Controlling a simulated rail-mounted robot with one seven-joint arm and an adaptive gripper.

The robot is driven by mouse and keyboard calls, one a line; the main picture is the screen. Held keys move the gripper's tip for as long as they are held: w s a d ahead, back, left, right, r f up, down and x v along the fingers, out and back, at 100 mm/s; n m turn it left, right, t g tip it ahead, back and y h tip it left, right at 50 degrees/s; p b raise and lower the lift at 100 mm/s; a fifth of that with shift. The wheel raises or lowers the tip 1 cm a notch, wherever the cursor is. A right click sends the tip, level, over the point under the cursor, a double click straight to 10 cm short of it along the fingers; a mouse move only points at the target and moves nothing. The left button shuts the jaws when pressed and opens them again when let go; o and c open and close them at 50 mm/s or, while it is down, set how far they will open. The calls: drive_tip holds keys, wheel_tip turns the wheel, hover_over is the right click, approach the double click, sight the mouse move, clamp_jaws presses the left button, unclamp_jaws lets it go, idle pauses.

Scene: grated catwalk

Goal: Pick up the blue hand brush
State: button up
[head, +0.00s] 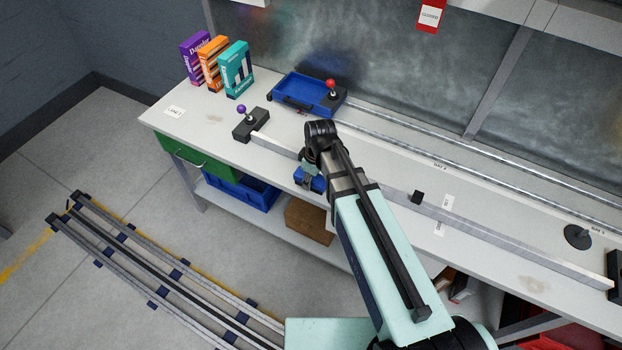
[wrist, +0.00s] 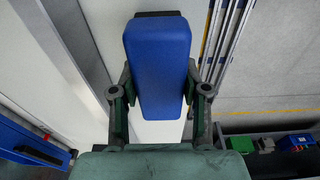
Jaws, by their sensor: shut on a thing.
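The blue hand brush (wrist: 158,62) fills the upper middle of the wrist view, a long rounded blue block with a dark far end. My gripper (wrist: 160,88) is shut on it, with one finger against each long side. In the head view my gripper (head: 310,174) is over the front part of the workbench, mostly hidden by my arm. A blue part of the brush (head: 317,184) shows beside it there. Its bristles are hidden, and I cannot tell how far it is above the bench top.
The workbench (head: 350,160) carries a blue tray (head: 297,91), a purple-knobbed slider block (head: 250,125), upright boxes (head: 236,69) and long metal rails (head: 500,222). A dark round stand (head: 577,237) is at the right. A blue bin (head: 240,190) and a brown box (head: 309,220) are below.

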drive_tip(key=shift+r, duration=0.1)
wheel_tip(320, 180, up, 20)
drive_tip(key=b, duration=0.4)
idle(0.3)
drive_tip(key=shift+o, duration=1)
